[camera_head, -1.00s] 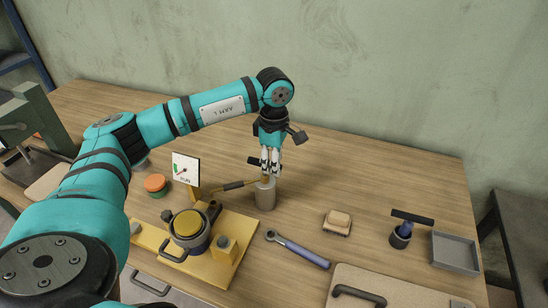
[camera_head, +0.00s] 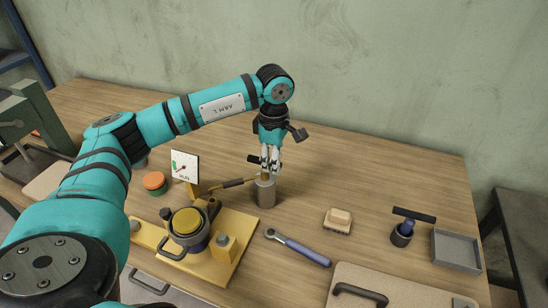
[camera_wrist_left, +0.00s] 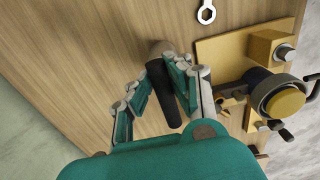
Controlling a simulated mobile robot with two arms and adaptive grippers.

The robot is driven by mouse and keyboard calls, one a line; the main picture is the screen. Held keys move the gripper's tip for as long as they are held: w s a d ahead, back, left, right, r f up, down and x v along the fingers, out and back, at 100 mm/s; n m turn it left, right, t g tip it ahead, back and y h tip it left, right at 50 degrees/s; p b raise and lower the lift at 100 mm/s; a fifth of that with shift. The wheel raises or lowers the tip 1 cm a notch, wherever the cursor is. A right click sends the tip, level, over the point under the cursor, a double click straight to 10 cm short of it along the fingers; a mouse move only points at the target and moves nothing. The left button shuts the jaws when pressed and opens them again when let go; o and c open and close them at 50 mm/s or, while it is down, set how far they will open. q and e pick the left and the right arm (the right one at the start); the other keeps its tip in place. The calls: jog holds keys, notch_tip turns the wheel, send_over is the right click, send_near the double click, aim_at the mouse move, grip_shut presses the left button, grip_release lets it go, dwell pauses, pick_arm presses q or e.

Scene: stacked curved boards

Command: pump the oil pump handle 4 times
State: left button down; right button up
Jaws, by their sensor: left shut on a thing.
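The oil pump (camera_head: 266,196) appears to be the upright grey cylinder on the table, with a short brass rod at its top. Its black handle bar (camera_head: 253,160) sticks out to the left of my left gripper (camera_head: 271,166). The gripper points down above the cylinder, shut on the bar. The fingers partly hide the handle. My right gripper is not in view.
A yellow base (camera_head: 222,262) with a round yellow-capped part stands in front. A wrench (camera_head: 300,250), brush (camera_head: 338,220), another black-barred part (camera_head: 401,236) and grey tray (camera_head: 455,251) lie right.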

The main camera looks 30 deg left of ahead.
pick_arm(q)
jog(key=shift+r+p, duration=1.1)
jog(key=shift+r, duration=0.75)
jog(key=c, duration=1.2)
grip_release()
jog(key=shift+o, duration=0.2)
notch_tip(320, 180, up, 7)
jog(key=p, duration=0.4)
